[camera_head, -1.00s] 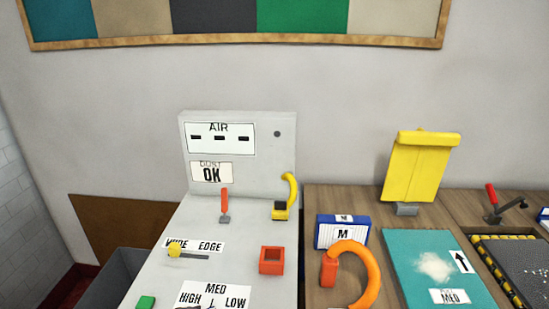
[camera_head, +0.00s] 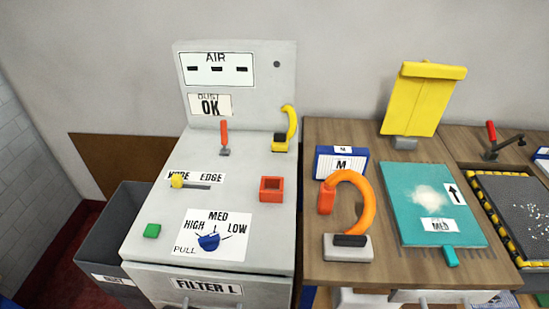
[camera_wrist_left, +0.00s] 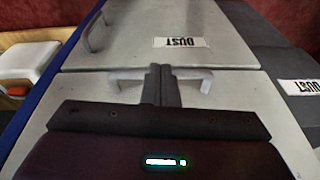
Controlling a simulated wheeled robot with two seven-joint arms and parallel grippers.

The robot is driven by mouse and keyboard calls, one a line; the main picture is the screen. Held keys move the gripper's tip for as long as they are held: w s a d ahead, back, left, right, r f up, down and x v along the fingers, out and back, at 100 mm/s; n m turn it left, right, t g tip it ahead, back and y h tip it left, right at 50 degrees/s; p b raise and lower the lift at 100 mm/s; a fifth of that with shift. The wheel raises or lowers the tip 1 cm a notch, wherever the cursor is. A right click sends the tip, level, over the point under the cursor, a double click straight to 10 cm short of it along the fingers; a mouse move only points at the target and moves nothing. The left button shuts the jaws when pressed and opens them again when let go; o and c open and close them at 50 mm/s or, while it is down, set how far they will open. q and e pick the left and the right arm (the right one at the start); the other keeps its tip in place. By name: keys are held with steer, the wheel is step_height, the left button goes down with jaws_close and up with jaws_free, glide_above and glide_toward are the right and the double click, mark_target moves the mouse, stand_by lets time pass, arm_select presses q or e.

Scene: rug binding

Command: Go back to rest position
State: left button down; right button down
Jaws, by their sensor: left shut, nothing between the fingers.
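My left gripper (camera_wrist_left: 161,85) shows only in the left wrist view, where its two dark fingers are together with nothing between them. It hangs in front of the pale cabinet (camera_wrist_left: 225,110), whose handle (camera_wrist_left: 190,76) lies behind the fingertips; I cannot tell whether they touch. In the head view neither gripper shows. The grey machine (camera_head: 140,250) carries a blue knob (camera_head: 209,242), whose dial reads HIGH, MED and LOW. It also bears a green button (camera_head: 152,231), a yellow slider knob (camera_head: 177,180) and an orange-red square socket (camera_head: 271,189).
A wooden bench (camera_head: 400,272) on the right holds an orange hose (camera_head: 365,205), a blue-and-white M box (camera_head: 341,163), a teal mat (camera_head: 408,215), a yellow stand (camera_head: 422,97) and a dark tray (camera_head: 515,215). A grey bin (camera_head: 95,245) stands left of the machine.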

arm_select(q)
steer(key=s+a+f+g, duration=0.1)
steer(key=s+f, duration=0.4)
steer(key=f, duration=0.5)
steer(key=s+f, duration=0.4)
steer(key=f, duration=0.6)
steer(key=s+a+f, duration=0.3)
steer(key=s+f, duration=0.6)
steer(key=s, duration=0.5)
steer(key=shift+f+g, duration=0.2)
steer(key=shift+g, duration=0.2)
